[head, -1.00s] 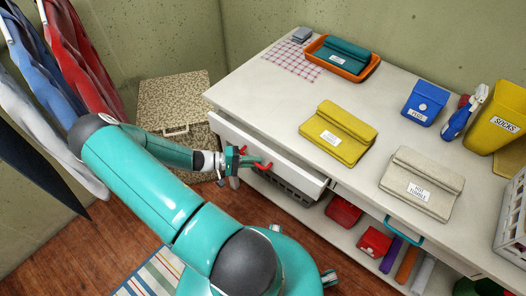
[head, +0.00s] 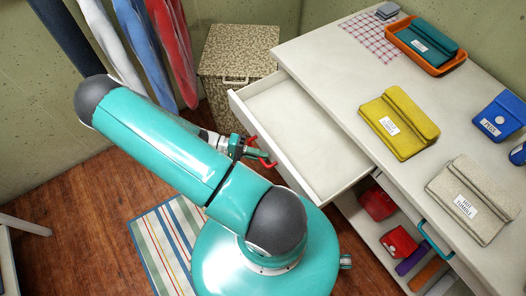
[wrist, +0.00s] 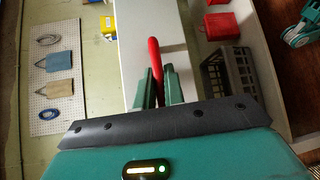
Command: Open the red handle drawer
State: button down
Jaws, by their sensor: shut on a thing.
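The white drawer (head: 305,128) with the red handle stands well out from the counter, and its inside looks empty. The red handle (head: 251,140) is on its front, partly hidden by my gripper (head: 262,154). In the wrist view the red handle (wrist: 155,60) runs between the two teal fingers of my gripper (wrist: 160,88), which are shut on it. A second drawer with a teal handle (head: 433,240) is closed, to the right.
The white counter (head: 330,65) carries a yellow pouch (head: 400,120), a beige pouch (head: 470,200), a blue pouch (head: 500,115) and an orange tray (head: 400,37). Red boxes (head: 378,203) sit on the shelf below. A patterned chest (head: 240,50) stands behind the drawer.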

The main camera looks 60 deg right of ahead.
jog(key=c, duration=1.5)
grip_release()
jog(key=v, duration=1.4)
